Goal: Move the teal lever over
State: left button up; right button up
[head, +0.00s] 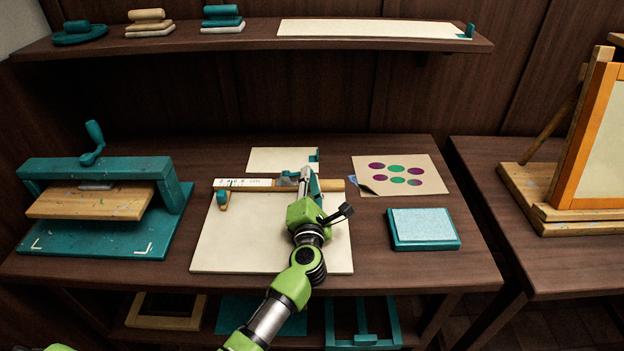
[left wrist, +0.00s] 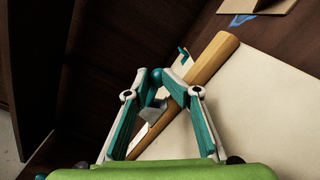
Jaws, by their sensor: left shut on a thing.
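My left gripper (head: 304,180) reaches over the middle of the table to a wooden bar (head: 333,185) that lies across the back of a cream board (head: 225,250). In the left wrist view the left gripper (left wrist: 156,75) has its fingertips closed around the teal round knob of the lever (left wrist: 156,77). A grey piece (left wrist: 153,112) shows between the fingers, beside the wooden bar (left wrist: 212,62). In the head view the gripper covers most of the lever. A second teal knob (head: 222,198) stands at the bar's left end. My right gripper is out of view.
A teal press (head: 95,168) with a crank stands at the left. A teal pad (head: 423,229) and a card with colored ovals (head: 400,176) lie at the right. A shelf (head: 250,42) runs above the table. A wooden easel frame (head: 590,140) stands far right.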

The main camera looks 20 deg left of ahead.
pick_arm(q)
jog(key=shift+o, duration=0.4)
jog(key=shift+w+a+r+p, duration=0.15)
jog(key=shift+a+p, duration=0.1)
jog(key=shift+a, duration=0.2)
jog(key=shift+w+a+r+p, duration=0.15)
jog(key=shift+a+p, duration=0.1)
jog(key=shift+a, duration=0.15)
jog(key=shift+o, duration=0.3)
jog(key=shift+w+a+f, duration=0.15)
jog(key=shift+w+a, duration=0.05)
jog(key=shift+s, duration=0.1)
jog(key=shift+s+a+r+p, duration=0.2)
jog(key=shift+a+r+p, duration=0.35)
jog(key=shift+r+p, duration=0.3)
jog(key=shift+c, duration=0.3)
jog(key=shift+d, duration=0.1)
